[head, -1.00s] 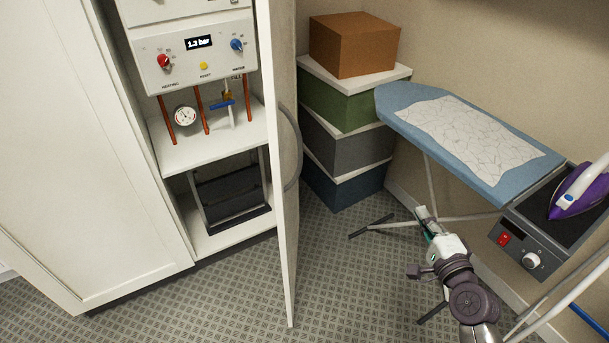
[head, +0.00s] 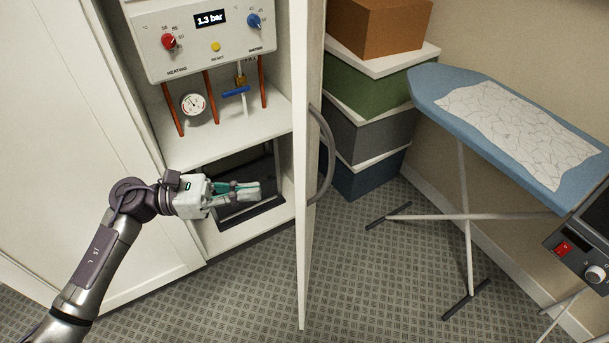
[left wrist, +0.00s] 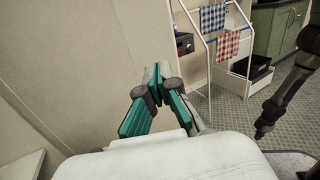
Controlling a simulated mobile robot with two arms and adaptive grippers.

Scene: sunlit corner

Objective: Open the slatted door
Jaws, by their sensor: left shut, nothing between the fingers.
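The tall white cupboard door (head: 308,240) stands open, swung out toward me and seen almost edge-on, so I cannot make out slats. Its curved grey handle (head: 326,160) is on the right-hand face. My left gripper (head: 259,189) is shut and empty, pointing right in front of the cupboard's lower compartment, left of the door and apart from it as far as I can tell. In the left wrist view, its fingertips (left wrist: 156,73) meet, with a plain pale surface to their left.
The cupboard holds a boiler panel (head: 207,40), copper pipes and a pressure gauge (head: 193,104). Stacked boxes (head: 372,85) and an ironing board (head: 530,140) stand right of the door. Patterned floor (head: 370,270) is clear between door and board legs.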

